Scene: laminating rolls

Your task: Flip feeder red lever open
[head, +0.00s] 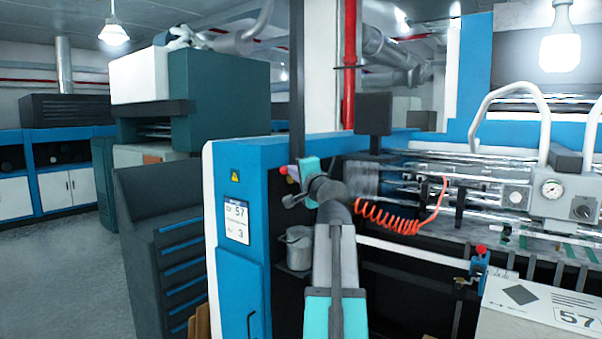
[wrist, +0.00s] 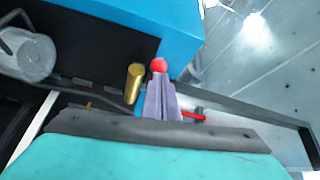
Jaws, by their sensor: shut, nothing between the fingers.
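A red ball knob (head: 283,170) shows at the blue machine's top corner, just left of my gripper (head: 291,174). In the wrist view the red knob (wrist: 159,65) sits right at the tips of my gripper (wrist: 160,82). The pale fingers are shut together with nothing between them. I cannot tell whether they touch the knob. The lever's stem is hidden behind the fingers. A small red bar (wrist: 194,116) sticks out to the right of the fingers. Another red knob (head: 481,249) tops a blue bracket on the feeder at the right.
A brass cylinder (wrist: 134,83) stands close left of the fingers. A blue machine panel (wrist: 150,25) lies beyond them. A coiled red hose (head: 390,218) and a white bar (head: 415,251) lie to the right.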

